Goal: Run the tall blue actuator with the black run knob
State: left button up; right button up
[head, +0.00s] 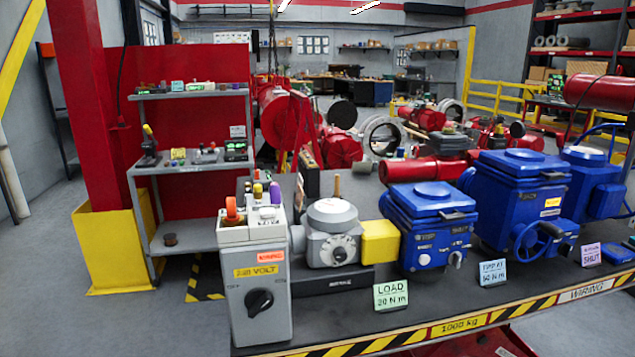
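Several blue actuators stand in a row on a dark bench. The largest and tallest-looking blue actuator (522,190) has a blue handwheel (533,242) and a yellow label on its front. A smaller blue actuator (428,225) stands left of it, with white round parts low on its front. Another blue actuator (594,180) is partly hidden at the right. A grey control box (254,270) stands at the bench's left front, marked with a voltage label. A black knob (259,302) is on its front face. Neither of my grippers is in view.
A grey unit with a dial (340,250) and a yellow block (380,242) stand between box and actuators. A green load card (391,295), a blue trip card (492,272) and a lilac card (590,254) line the striped bench edge (450,328). A grey shelf (190,160) stands behind left.

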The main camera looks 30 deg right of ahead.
aim_at(565, 249)
jog(key=z, duration=1.95)
jog(key=i+l, duration=0.15)
jog(key=l, duration=0.15)
jog(key=i+l, duration=0.1)
jog(key=l, duration=0.2)
jog(key=i+l+u, duration=0.1)
jog(key=l, duration=0.2)
jog(key=i+l, duration=0.15)
jog(key=l, duration=0.2)
